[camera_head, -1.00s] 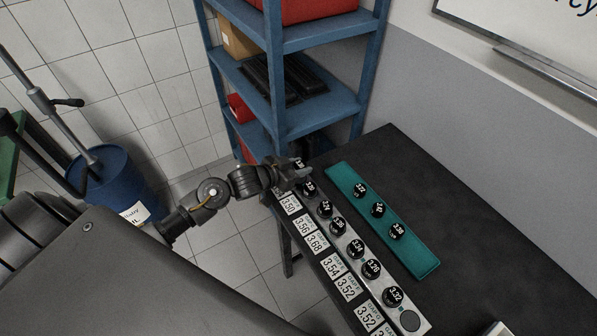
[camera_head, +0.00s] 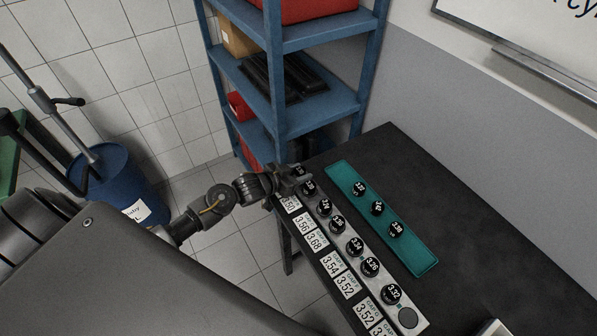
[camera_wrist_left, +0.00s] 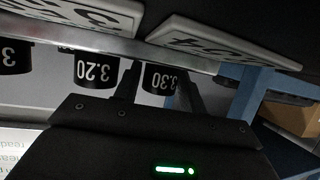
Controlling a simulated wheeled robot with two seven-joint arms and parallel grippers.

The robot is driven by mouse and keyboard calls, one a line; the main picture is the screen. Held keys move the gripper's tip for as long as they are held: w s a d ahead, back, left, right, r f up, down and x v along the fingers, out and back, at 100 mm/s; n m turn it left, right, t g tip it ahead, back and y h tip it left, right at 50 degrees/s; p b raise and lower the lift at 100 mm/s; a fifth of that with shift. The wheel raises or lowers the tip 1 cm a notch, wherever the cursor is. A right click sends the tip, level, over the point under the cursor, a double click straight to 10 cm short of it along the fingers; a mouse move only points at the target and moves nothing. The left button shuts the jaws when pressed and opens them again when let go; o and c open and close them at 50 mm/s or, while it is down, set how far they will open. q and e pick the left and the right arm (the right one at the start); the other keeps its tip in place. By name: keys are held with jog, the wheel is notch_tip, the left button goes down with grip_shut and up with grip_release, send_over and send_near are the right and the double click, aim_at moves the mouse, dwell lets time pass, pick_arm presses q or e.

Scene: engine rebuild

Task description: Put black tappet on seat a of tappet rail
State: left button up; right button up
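Several round black tappets with white numbers sit in a row on the pale metal tappet rail (camera_head: 320,218). The near end of the rail has a grey disc-like seat (camera_head: 408,317) with no black tappet on it. My left gripper (camera_head: 299,178) is at the far end of the rail, partly hiding the tappets there. In the left wrist view its two fingers (camera_wrist_left: 158,92) stand on either side of the black tappet marked 3.30 (camera_wrist_left: 159,78), with narrow gaps visible. A tappet marked 3.20 (camera_wrist_left: 95,68) is beside it. My right gripper is not in view.
A teal tray (camera_head: 422,258) with three more black tappets lies beside the rail on the dark bench (camera_head: 480,240). White number cards (camera_head: 330,265) line the bench's front edge. A blue shelf (camera_head: 318,110) stands behind the far end. The bench's right side is mostly clear.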

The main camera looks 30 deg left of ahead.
pick_arm(q)
jog(key=shift+r, duration=0.25)
jog(key=shift+s+a, duration=0.15)
jog(key=shift+s, duration=0.15)
jog(key=b+v, duration=0.1)
jog(key=v, duration=1)
jog(key=shift+s+a+r, duration=0.1)
jog(key=shift+s+r, duration=0.05)
jog(key=shift+r, duration=0.05)
